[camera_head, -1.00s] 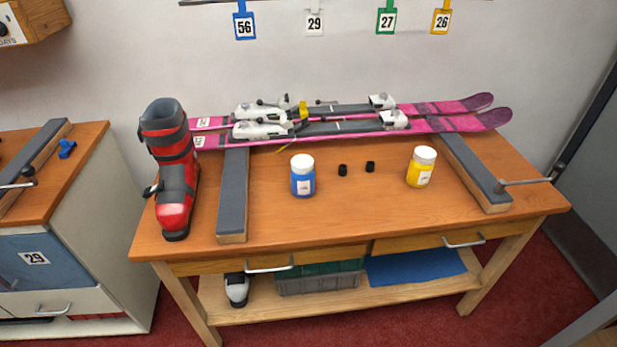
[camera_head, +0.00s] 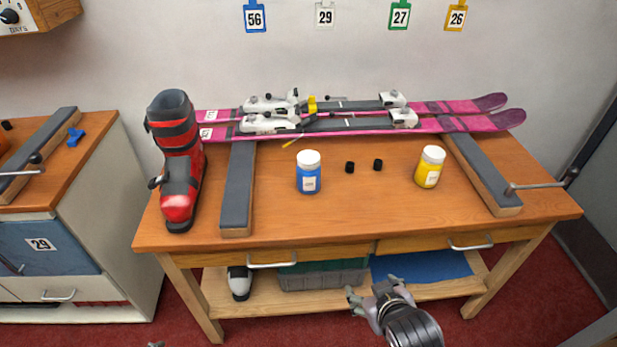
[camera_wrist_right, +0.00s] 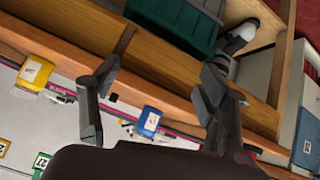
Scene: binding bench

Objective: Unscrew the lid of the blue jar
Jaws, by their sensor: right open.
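The blue jar (camera_head: 308,178) stands upright on the bench, with its white lid (camera_head: 308,158) on top. It also shows in the right wrist view (camera_wrist_right: 150,122), between the fingers in the picture but some way off. My right gripper (camera_head: 373,287) is open and empty at the bottom of the head view, in front of the bench and apart from the jar. Its two spread fingers also show in the wrist view (camera_wrist_right: 158,85). A small grey tip (camera_head: 156,344) at the head view's bottom edge may be my left gripper; its jaws are hidden.
A yellow jar (camera_head: 429,168) and two small black pieces (camera_head: 364,166) stand right of the blue jar. Pink skis (camera_head: 470,122) lie behind, across two grey-topped supports (camera_head: 238,190). A red boot (camera_head: 178,165) stands left. The bench front is clear.

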